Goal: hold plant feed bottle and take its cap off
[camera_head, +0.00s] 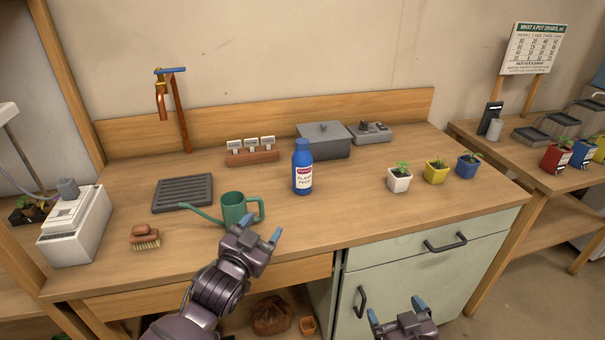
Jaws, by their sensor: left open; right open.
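The plant feed bottle (302,168) stands upright near the middle of the wooden counter. It is blue, with a white and red label facing me. Its blue cap (302,144) is on top. My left gripper (259,228) is open and empty, in front of the green watering can and to the lower left of the bottle, apart from it. My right gripper (396,309) is open and empty, low at the picture's bottom edge, in front of the cabinet and well away from the bottle.
A green watering can (233,208) stands left of the bottle. A grey lidded box (324,140) is behind it. Small potted plants in white (399,180), yellow (436,172) and blue (467,166) pots stand to the right. The counter just before the bottle is clear.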

